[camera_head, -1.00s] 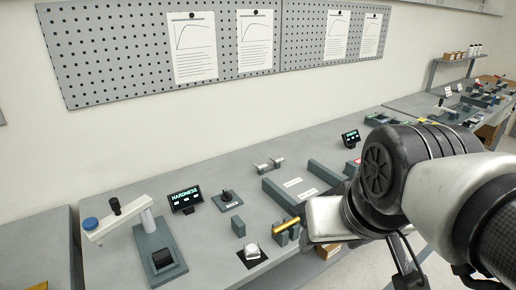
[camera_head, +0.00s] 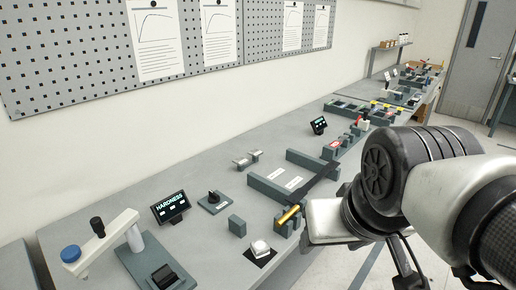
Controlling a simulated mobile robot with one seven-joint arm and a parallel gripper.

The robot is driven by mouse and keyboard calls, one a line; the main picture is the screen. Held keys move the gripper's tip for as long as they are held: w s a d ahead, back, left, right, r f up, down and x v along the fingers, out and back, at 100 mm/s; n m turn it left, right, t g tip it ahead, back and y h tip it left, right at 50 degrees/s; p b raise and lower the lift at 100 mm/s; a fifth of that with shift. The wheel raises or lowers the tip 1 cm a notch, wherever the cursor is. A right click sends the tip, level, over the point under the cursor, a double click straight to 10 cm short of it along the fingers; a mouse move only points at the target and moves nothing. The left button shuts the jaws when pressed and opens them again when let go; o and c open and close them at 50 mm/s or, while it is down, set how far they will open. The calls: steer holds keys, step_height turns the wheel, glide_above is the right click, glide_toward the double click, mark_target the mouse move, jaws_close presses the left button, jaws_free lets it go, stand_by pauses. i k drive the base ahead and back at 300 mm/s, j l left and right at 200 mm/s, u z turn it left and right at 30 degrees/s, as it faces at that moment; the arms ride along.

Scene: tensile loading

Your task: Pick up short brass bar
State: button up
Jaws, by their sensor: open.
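The short brass bar (camera_head: 289,214) is a small gold-coloured rod near the front edge of the bench. It rests across grey support blocks (camera_head: 282,229). My gripper (camera_head: 328,214) is just right of the bar in the picture, at the end of my arm. Its pale housing shows, but the fingertips are hard to make out against the dark shapes around it. It is open and is not holding the bar. A gap shows between the bar and the housing.
A white knob-like piece on a black pad (camera_head: 261,250) and a grey block (camera_head: 237,226) lie left of the bar. A HARDNESS display (camera_head: 171,207) and a lever stand (camera_head: 150,262) are further left. A grey rail fixture (camera_head: 270,187) lies behind. Bare bench shows between them.

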mark_target(280, 223)
steer(key=k, duration=0.6)
steer(key=i+l+u, duration=0.1)
steer(key=u, duration=0.4)
steer(key=i+l+u, duration=0.1)
steer(key=u, duration=0.35)
steer(key=l+u, duration=0.2)
steer(key=u, duration=0.3)
steer(key=i+l+u, duration=0.1)
steer(key=l+u, duration=0.15)
steer(key=l, duration=0.3)
steer(key=i+l+u, duration=0.1)
steer(key=l+u, duration=0.15)
steer(key=l, duration=0.3)
steer(key=l+u, duration=0.1)
steer(key=l, duration=1.15)
